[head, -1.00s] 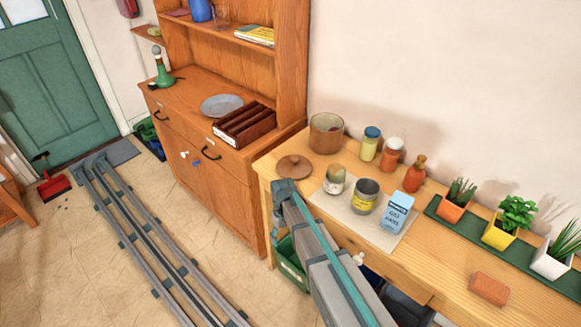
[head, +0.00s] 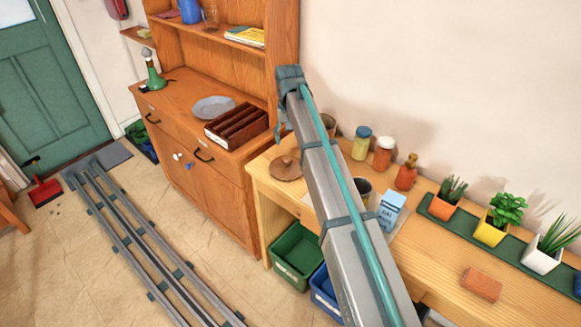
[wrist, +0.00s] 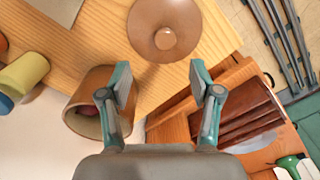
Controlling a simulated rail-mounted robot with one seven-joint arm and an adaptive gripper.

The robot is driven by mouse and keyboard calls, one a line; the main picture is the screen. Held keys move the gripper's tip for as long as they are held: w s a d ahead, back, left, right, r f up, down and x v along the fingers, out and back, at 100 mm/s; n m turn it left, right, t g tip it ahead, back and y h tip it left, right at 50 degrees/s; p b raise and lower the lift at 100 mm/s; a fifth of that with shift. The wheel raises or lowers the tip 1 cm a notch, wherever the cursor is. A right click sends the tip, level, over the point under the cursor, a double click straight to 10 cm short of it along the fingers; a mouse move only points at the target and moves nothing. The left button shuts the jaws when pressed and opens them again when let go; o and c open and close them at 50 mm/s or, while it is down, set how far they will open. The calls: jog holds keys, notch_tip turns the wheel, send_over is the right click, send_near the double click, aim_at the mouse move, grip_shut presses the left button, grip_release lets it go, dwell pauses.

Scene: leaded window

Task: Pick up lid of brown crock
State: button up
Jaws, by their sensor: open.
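The brown lid (head: 285,168), round with a small knob, lies on the wooden table near its left end. In the wrist view the lid (wrist: 165,28) lies at the top, beyond my fingertips, with its knob facing the camera. The brown crock (wrist: 88,105) stands uncovered on the table, left of my gripper in the wrist view. In the head view my arm hides most of the crock (head: 328,124). My gripper (wrist: 158,82) is open and empty, above the table and apart from the lid; in the head view its fingers are not clear.
Jars (head: 361,143), an orange bottle (head: 406,172) and a blue carton (head: 391,207) stand right of my arm. Potted plants (head: 491,229) line the table's back. A dresser (head: 224,160) with a dark divided box (head: 237,126) stands left of the table. Green (head: 298,252) and blue bins stand below.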

jog(key=p, duration=0.1)
send_over(287, 159)
jog(key=f, duration=0.5)
jog(key=shift+d, duration=0.3)
jog(key=f+p, duration=0.1)
jog(key=f, duration=0.1)
jog(key=f+p, duration=0.1)
jog(key=f, duration=0.1)
jog(key=shift+w+a+p, duration=0.1)
jog(key=shift+a+p, duration=0.25)
jog(key=shift+f, duration=0.65)
grip_shut()
